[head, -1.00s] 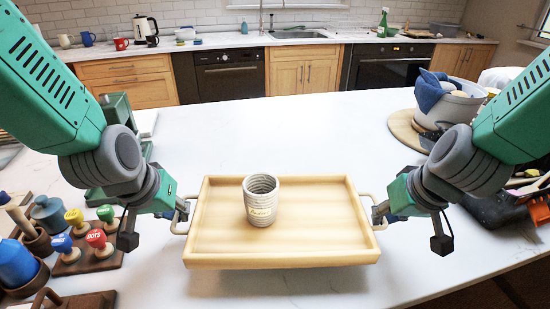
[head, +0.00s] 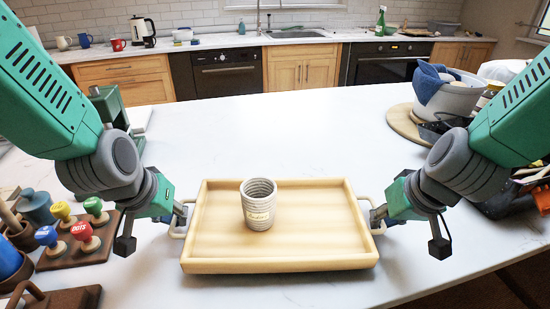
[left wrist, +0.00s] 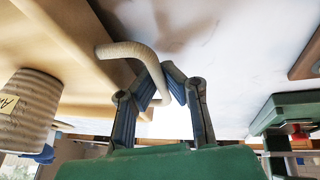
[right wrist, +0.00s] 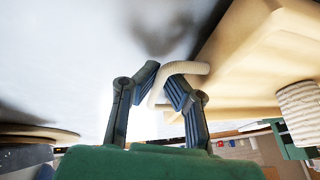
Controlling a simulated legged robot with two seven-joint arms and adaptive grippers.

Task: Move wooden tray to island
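The pale wooden tray (head: 325,225) is level in the middle of the head view, with a faint shadow on the white surface below it. A ribbed grey cup (head: 259,206) with a small label stands upright on it, left of centre. My left gripper (head: 182,212) has its fingers closed around the tray's left handle, seen close up in the left wrist view (left wrist: 168,68). My right gripper (head: 374,210) has its fingers closed around the right handle, seen in the right wrist view (right wrist: 160,72). The fingertips are partly hidden by the handles.
The white countertop (head: 280,130) is clear beyond the tray. Stamps on a wooden rack (head: 80,250) and a blue jar (head: 38,207) stand at the left. A grey bowl with a blue cloth (head: 455,95) sits at the right. Kitchen cabinets (head: 292,68) line the back.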

